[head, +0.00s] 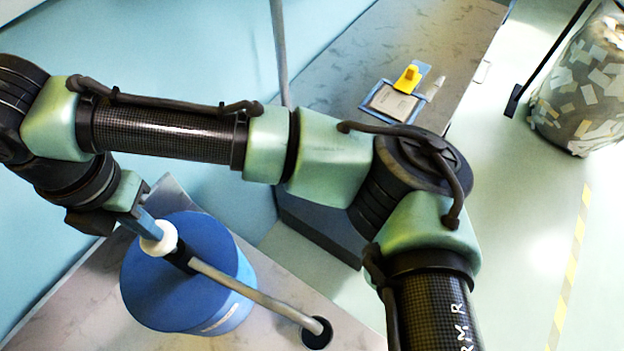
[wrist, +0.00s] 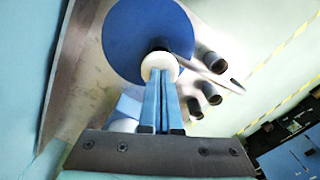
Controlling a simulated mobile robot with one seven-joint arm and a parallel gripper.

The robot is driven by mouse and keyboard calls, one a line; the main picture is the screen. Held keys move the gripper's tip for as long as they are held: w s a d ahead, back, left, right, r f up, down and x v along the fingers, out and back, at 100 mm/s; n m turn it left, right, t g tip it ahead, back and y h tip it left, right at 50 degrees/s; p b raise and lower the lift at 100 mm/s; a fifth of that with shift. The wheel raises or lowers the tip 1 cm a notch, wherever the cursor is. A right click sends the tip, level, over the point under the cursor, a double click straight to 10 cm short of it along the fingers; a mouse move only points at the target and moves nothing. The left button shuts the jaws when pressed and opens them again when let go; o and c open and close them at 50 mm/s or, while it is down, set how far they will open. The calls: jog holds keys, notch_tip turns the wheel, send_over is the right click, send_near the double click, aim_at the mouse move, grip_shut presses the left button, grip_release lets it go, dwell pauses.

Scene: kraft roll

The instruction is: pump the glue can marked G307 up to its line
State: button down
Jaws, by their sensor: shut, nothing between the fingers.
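A blue can (head: 190,285) stands on the grey bench at the lower left of the head view. A pale label strip (head: 222,316) is low on its side; I cannot read it. A white round pump knob (head: 160,238) sits above its lid, and a grey spout tube runs right from a dark collar. The can's round blue top (wrist: 125,35) and the knob (wrist: 160,64) also show in the wrist view. My gripper (head: 150,226) is shut and empty, its blue fingertips at the knob; I cannot tell whether they press on it. The fill line is not visible.
The spout ends over a dark cup (head: 317,332). A farther bench (head: 440,40) holds a tray with a yellow item (head: 408,78). A patterned bin (head: 585,90) stands at right.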

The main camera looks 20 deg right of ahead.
jog(key=shift+r+p, duration=1.95)
jog(key=shift+r, duration=0.65)
jog(key=shift+f, duration=0.15)
jog(key=shift+f+b, duration=2.95)
jog(key=shift+f, duration=0.85)
jog(key=shift+r, duration=0.1)
jog(key=shift+r+p, duration=3.2)
jog(key=shift+r, duration=0.6)
